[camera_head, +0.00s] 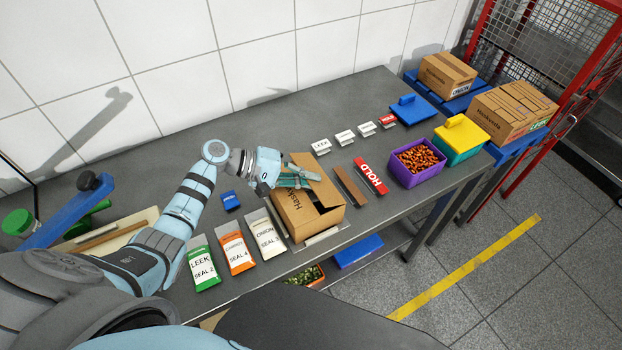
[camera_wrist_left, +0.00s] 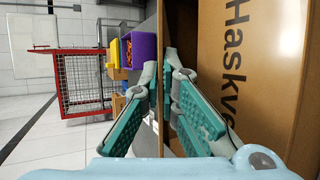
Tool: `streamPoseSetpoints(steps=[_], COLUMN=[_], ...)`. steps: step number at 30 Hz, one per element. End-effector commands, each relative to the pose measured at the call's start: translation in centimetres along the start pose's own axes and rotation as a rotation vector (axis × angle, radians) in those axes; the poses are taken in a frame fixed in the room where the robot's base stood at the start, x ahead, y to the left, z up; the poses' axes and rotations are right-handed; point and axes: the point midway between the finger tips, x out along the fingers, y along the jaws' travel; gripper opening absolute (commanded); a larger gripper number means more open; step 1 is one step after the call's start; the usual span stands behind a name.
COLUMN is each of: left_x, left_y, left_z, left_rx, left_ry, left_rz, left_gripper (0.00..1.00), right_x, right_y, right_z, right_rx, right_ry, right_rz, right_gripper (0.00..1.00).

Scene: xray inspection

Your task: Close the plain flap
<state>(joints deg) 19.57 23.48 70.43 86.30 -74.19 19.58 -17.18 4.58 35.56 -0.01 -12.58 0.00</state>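The brown cardboard box (camera_head: 293,213) with printed lettering stands near the table's front edge, its top partly open onto a dark inside. A raised brown flap (camera_head: 327,188) shows at its far side. I cannot tell which flap is the plain one. My left gripper (camera_head: 297,180) is over the box's far-left top edge. In the left wrist view the box's lettered panel (camera_wrist_left: 250,70) fills the right side. The teal fingertips (camera_wrist_left: 161,66) are close together with a narrow gap and a thin brown edge between them; I cannot tell whether they grip it. My right gripper is not in view.
Labelled seal pouches (camera_head: 237,253) lie left of the box. A brown bar (camera_head: 350,187) and a red HOLD block (camera_head: 370,176) lie to its right, then a purple bin (camera_head: 417,172). Small white signs (camera_head: 321,147) stand behind. Closed boxes (camera_head: 512,110) sit beyond the table.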

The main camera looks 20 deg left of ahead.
Motion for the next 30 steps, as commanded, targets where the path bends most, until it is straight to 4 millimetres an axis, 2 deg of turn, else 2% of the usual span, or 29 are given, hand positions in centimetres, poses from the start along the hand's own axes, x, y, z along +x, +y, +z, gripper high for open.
streamPoseSetpoints(steps=[5, 6, 8, 16, 19, 23, 30], left_x=[-0.1, -0.1, -0.1, -0.1, -0.7, -3.2, -9.8], left_y=[0.1, 0.1, 0.1, 0.1, 0.1, 0.0, 0.0], left_z=[0.1, 0.1, 0.1, 0.1, 0.1, 0.1, 0.1], left_rx=[-0.005, -0.005, -0.005, -0.005, -0.005, -0.004, -0.006], left_ry=[-0.003, -0.003, -0.003, -0.003, -0.001, 0.000, -0.002], left_rz=[-0.006, -0.006, -0.006, -0.006, -0.008, -0.011, -0.012], left_gripper=[0.00, 0.08, 0.17, 0.17, 0.17, 0.17, 0.17], right_x=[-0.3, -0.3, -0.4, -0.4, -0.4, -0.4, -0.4], right_y=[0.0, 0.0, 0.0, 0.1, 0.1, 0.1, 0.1], right_z=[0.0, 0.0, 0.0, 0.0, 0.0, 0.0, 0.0], right_rx=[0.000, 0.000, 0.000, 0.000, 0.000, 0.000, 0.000], right_ry=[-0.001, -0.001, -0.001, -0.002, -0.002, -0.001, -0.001], right_rz=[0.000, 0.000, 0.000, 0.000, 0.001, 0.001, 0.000], right_gripper=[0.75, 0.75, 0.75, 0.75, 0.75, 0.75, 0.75])
